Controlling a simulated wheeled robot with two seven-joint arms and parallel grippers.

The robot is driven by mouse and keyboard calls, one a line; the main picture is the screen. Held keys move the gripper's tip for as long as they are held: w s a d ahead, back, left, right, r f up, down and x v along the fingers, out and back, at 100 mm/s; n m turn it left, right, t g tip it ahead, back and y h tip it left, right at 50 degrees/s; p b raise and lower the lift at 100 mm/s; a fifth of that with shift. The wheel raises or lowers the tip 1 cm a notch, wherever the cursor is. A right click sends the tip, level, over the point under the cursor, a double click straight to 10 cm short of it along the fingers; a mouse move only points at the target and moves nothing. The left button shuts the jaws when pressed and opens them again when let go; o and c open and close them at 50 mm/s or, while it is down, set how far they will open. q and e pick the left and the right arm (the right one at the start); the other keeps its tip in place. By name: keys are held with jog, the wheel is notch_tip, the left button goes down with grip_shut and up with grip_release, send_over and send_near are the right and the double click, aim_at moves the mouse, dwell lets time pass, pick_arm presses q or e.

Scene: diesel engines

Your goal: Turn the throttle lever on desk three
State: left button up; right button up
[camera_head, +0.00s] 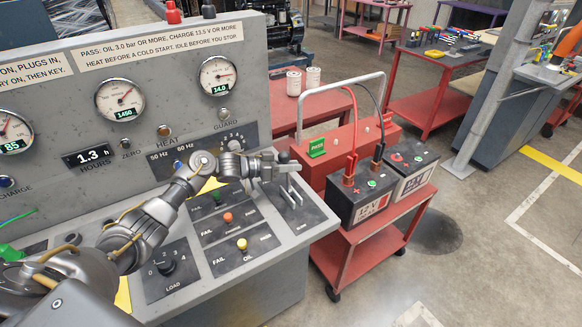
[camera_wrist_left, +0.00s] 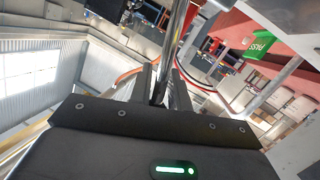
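The throttle lever's slotted dark panel (camera_head: 300,208) is at the right end of the sloped grey desk. My left gripper (camera_head: 280,165) is over the top of this panel, with a dark knob at its tip. In the left wrist view, a metal rod (camera_wrist_left: 173,38), which looks like the lever's shaft, runs between the two fingers of my left gripper (camera_wrist_left: 163,80). The fingers are close on either side of it. I cannot tell whether they press on it. My right gripper is not in view.
An upright panel with gauges (camera_head: 120,100) stands behind the desk. A red cart (camera_head: 372,250) with two batteries (camera_head: 365,196) and a green PASS tag (camera_head: 317,147) is close on the right. A red table (camera_head: 430,95) stands farther back. Floor is clear at right.

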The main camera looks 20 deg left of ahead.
pick_arm(q)
jog(key=shift+o, duration=1.2)
jog(key=shift+w+r, duration=0.2)
jog(key=shift+r, duration=0.3)
jog(key=shift+o, duration=0.5)
jog(key=shift+s+d+f, duration=0.1)
jog(key=shift+s, duration=0.05)
jog(key=b+v, duration=0.3)
jog(key=v, duration=0.8)
jog(key=shift+d, duration=0.1)
